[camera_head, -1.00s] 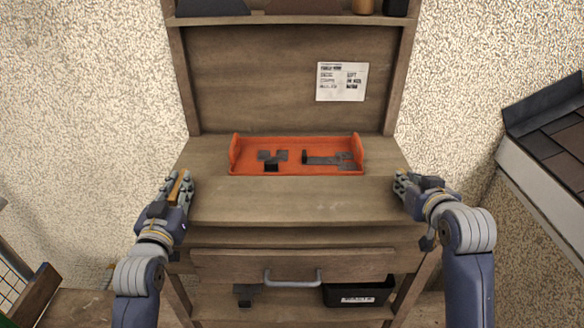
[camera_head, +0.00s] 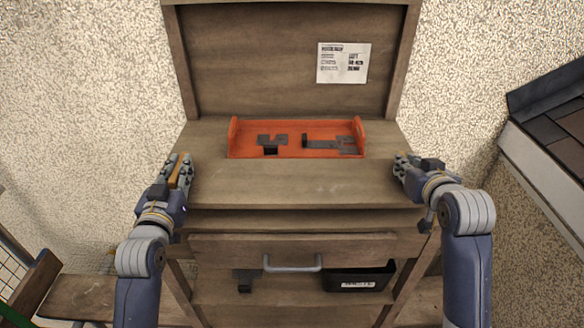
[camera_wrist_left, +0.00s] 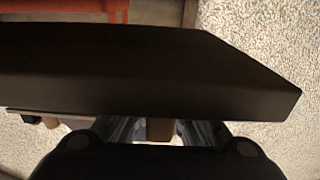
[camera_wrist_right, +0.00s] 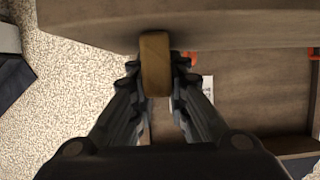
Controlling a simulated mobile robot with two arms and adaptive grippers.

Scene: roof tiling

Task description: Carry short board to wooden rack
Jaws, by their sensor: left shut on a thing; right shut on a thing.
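The short board (camera_head: 300,184) is a plain brown plank held level in front of the workbench, spanning between my two grippers. It covers the front of the orange tray behind it. My left gripper (camera_head: 181,170) is at its left end, with a tan wooden piece between the fingers. My right gripper (camera_head: 401,166) is at the other end; the right wrist view shows its fingers shut on a tan wooden grip (camera_wrist_right: 155,62) at the board's edge. In the left wrist view the dark board (camera_wrist_left: 150,75) hides most of the scene. I cannot tell which thing is the wooden rack.
The orange tray (camera_head: 238,141) with dark metal pieces sits on the workbench. Below are a drawer with a grey handle (camera_head: 292,268) and a black bin (camera_head: 358,279). A low wooden bench (camera_head: 85,295) stands at lower left, and a tiled roof section (camera_head: 550,125) at right.

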